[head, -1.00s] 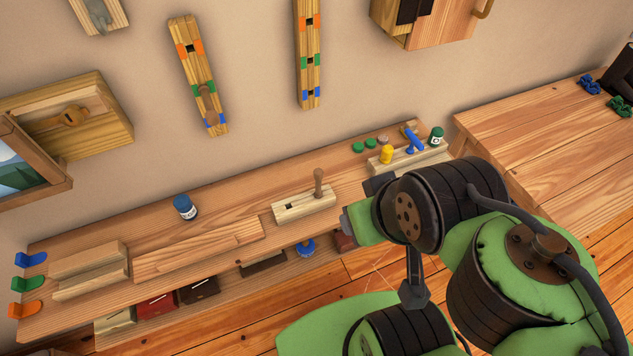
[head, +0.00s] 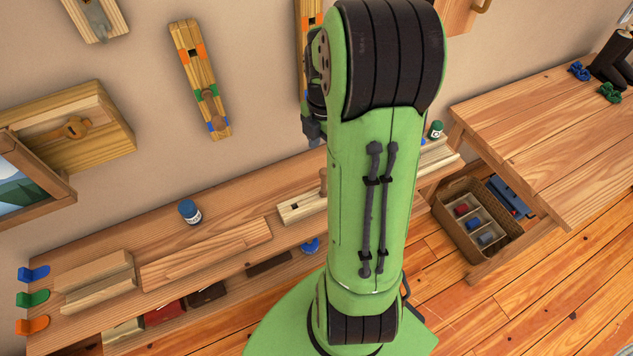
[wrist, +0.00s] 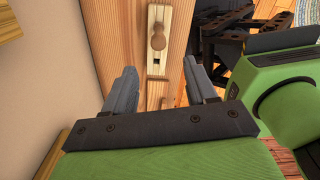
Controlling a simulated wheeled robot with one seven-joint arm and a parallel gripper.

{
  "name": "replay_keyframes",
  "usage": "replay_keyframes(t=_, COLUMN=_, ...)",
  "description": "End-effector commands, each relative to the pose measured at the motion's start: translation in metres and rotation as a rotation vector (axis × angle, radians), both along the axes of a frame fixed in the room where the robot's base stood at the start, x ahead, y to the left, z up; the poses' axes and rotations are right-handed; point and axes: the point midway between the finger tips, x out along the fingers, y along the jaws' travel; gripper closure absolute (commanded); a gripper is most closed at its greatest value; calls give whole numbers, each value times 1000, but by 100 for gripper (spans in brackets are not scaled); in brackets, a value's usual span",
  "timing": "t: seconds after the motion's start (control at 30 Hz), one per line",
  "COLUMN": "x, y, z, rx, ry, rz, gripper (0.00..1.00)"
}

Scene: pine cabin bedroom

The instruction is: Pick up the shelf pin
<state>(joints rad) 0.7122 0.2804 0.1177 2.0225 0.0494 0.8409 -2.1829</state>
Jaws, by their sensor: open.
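The shelf pin is a wooden peg with a rounded head (head: 323,181), standing upright in a pale wooden block (head: 298,209) on the long shelf. My arm hides the block's right end in the head view. In the wrist view the pin (wrist: 157,37) and its block (wrist: 170,18) lie beyond my fingertips, near the top middle. My gripper (wrist: 160,82) is open and empty, apart from the pin, with its fingers to either side below it in the picture. In the head view my arm hides most of the gripper.
A dark blue jar (head: 189,212) and a stepped wooden block (head: 95,280) stand left along the shelf (head: 235,210). A green jar (head: 435,130) shows right of my arm. Coloured hooks (head: 33,299) are at the left end. A crate (head: 447,222) sits under the right table (head: 540,125).

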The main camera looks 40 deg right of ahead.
Motion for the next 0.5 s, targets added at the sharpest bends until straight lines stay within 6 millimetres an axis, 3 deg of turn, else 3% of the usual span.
replay_keyframes(t=0.03, x=-1, y=1, z=-18, rx=4, ry=4, rz=0, gripper=43)
replay_keyframes(t=0.1, x=-1, y=1, z=-35, rx=4, ry=4, rz=0, gripper=43)
replay_keyframes(t=0.37, x=-1, y=-1, z=-71, rx=2, ry=2, rz=-2, gripper=43)
replay_keyframes(t=0.5, x=-1, y=-4, z=-99, rx=3, ry=2, rz=-2, gripper=43)
